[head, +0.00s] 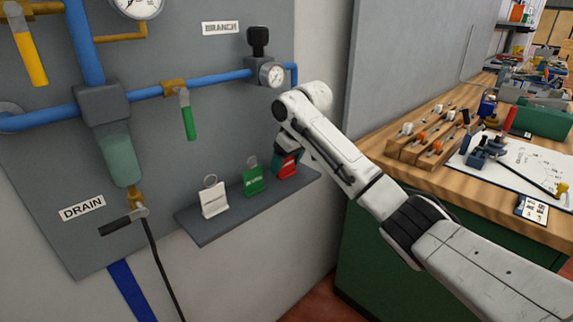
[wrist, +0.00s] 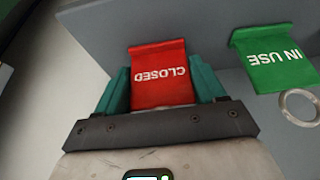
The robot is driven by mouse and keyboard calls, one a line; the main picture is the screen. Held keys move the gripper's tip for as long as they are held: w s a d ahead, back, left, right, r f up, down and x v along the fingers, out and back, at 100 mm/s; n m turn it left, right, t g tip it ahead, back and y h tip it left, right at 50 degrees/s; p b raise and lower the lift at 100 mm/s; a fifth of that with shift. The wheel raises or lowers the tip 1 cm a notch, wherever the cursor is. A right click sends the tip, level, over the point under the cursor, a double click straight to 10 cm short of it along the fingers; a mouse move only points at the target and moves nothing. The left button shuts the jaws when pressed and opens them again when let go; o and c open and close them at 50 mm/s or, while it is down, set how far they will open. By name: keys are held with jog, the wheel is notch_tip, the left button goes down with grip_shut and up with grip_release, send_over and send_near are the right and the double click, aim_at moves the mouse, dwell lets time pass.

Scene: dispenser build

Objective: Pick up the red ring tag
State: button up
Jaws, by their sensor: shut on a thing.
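The red tag (head: 287,164) stands at the right end of a narrow grey shelf (head: 240,213) in the head view. In the wrist view the red tag (wrist: 160,76) reads "CLOSED" and sits between the two teal fingers of my gripper (wrist: 163,88). The gripper is shut on the tag's sides. In the head view my gripper (head: 283,158) is at the tag, partly covered by my arm. The tag's ring is hidden in both views. I cannot tell whether the tag still touches the shelf.
A green "IN USE" tag (head: 253,180) stands just left of the red one; it also shows in the wrist view (wrist: 272,58) with its ring. A white tag (head: 213,202) stands farther left. Pipes and a gauge (head: 271,74) are above. A wooden bench (head: 430,175) is at right.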

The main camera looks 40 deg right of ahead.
jog(key=shift+r, duration=0.1)
jog(key=shift+s+r, duration=0.2)
jog(key=shift+r, duration=0.25)
notch_tip(320, 180, up, 6)
jog(key=shift+f, duration=0.25)
jog(key=s+p, duration=0.4)
jog(key=s, duration=1.5)
jog(key=shift+s+d+r, duration=0.25)
jog(key=shift+s+d, duration=0.05)
jog(key=shift+d, duration=0.05)
jog(key=shift+f, duration=0.1)
